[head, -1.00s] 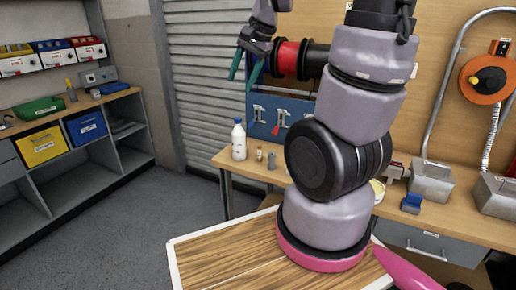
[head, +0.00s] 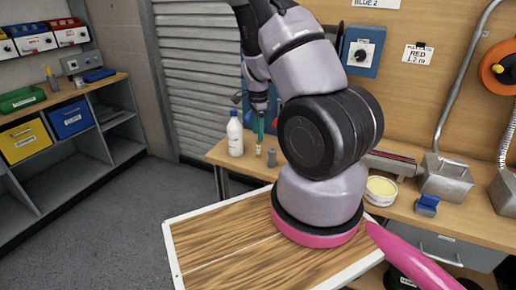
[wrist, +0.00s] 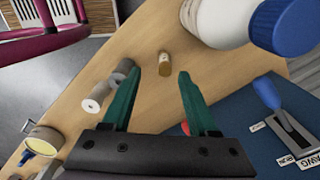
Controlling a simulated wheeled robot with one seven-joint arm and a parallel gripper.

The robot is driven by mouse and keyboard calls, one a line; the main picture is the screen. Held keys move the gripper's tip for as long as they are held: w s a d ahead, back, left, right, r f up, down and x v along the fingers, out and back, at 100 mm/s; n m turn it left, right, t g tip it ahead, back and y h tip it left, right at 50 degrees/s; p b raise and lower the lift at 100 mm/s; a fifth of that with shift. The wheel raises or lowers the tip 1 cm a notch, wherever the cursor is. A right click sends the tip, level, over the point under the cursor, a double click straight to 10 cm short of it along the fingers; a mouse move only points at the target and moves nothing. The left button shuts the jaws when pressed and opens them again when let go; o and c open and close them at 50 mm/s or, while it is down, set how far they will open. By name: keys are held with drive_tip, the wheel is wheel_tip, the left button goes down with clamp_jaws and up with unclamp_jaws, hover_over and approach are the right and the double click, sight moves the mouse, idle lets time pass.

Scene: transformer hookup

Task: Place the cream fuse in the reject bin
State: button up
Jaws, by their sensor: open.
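The small tan-cream cylinder (wrist: 165,64), which looks like the cream fuse, stands on the wooden bench (wrist: 215,65). In the wrist view it lies just beyond and between my fingertips, with clear gaps on both sides. My gripper (wrist: 158,78) is open and empty, with teal fingers. In the head view my gripper (head: 259,140) points down over the bench's left part, and the fuse is hard to make out below it. Grey cylinders (wrist: 96,98) lie or stand beside the left finger. I cannot tell which container is the reject bin.
A white bottle (head: 235,137) with a blue cap stands close to my gripper. Grey metal bins (head: 445,178), a round tub with a yellow inside (head: 381,190) and a blue item (head: 427,205) are on the bench's right. Yellow (head: 26,140) and blue (head: 71,118) bins sit in the left shelf.

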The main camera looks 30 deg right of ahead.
sight(258, 143)
wheel_tip(258, 143, down, 3)
drive_tip(key=shift+r, duration=0.1)
drive_tip(key=f, duration=0.5)
drive_tip(key=shift+w+d+f, duration=0.1)
drive_tip(key=shift+w+d, duration=0.15)
drive_tip(key=shift+w, duration=0.1)
clamp_jaws()
